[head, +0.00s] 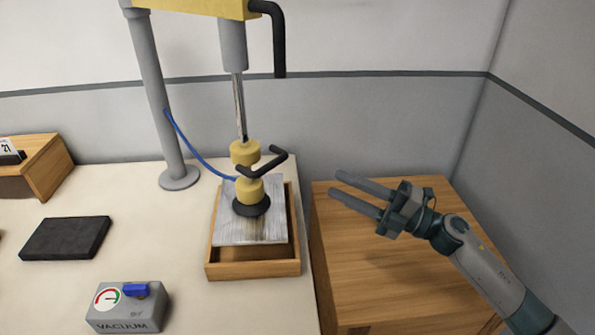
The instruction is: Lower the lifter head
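The lifter head (248,190) is yellow with a black suction cup (251,205) at its bottom and a black bar handle (268,160) on its side. It hangs on a thin rod (239,105) under a grey cylinder (232,47). The cup is on or just above a grey metal plate (233,229); I cannot tell whether it touches. The plate sits over a wooden tray (254,269). My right gripper (334,184) is open and empty, right of the handle and apart from it, over the wooden cabinet (400,270). My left gripper is not in view.
A grey vacuum box (128,318) with a gauge and blue switch (136,290) stands at the front left of the white table (60,300). A dark slab (66,238) lies behind it. A grey post (155,90) carries the yellow beam (190,7). A blue hose (190,147) runs to the head.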

